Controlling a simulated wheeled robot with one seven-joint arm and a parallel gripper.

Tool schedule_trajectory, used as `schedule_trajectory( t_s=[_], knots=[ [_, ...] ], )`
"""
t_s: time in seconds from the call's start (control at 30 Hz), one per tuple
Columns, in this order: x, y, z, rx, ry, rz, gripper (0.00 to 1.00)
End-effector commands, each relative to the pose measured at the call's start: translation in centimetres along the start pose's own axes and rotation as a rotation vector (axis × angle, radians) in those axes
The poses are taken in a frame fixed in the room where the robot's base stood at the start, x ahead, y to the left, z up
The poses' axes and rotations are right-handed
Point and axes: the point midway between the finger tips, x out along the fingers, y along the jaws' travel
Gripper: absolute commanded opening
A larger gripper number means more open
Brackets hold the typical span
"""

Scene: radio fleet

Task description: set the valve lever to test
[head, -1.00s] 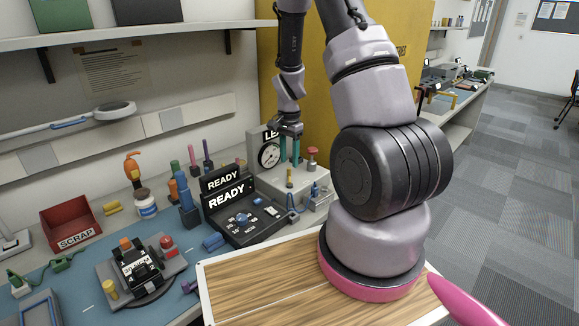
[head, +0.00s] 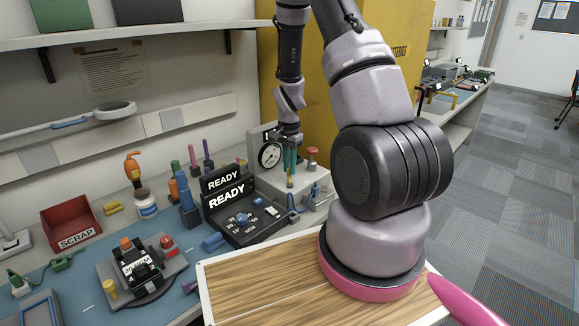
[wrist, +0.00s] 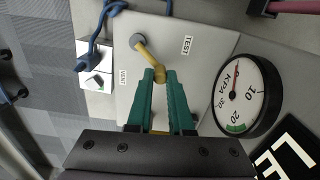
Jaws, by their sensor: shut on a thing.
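The valve lever is a bent yellow bar on a light grey box (wrist: 212,70); in the wrist view the lever (wrist: 146,48) runs from a round grey pivot toward my fingers. My gripper (wrist: 160,76) has two teal fingers shut on the lever's free end. The lever lies between the TEST label (wrist: 187,45) and the VENT label (wrist: 123,77). In the head view my gripper (head: 290,166) is low over the test box, with the lever's yellow end (head: 290,182) just below the fingertips.
A round pressure gauge (wrist: 247,95) stands close beside the fingers. A red-topped knob (head: 312,154) and blue hose (wrist: 105,28) are near the lever. The READY panel (head: 238,212) sits left of the box.

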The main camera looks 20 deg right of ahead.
Motion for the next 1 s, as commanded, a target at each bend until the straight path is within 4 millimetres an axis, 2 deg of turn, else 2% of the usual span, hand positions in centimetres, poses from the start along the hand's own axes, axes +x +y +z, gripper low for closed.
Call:
schedule_trajectory(
  t_s=[0.23,0.7,1.0],
  knots=[
    [0.0,-0.3,0.3,-0.094,0.000,0.000,0.00],
    [0.0,-1.1,1.6,-0.419,0.000,-0.001,0.00],
    [-0.1,-1.3,2.1,-0.535,0.001,-0.001,0.00]
  ],
)
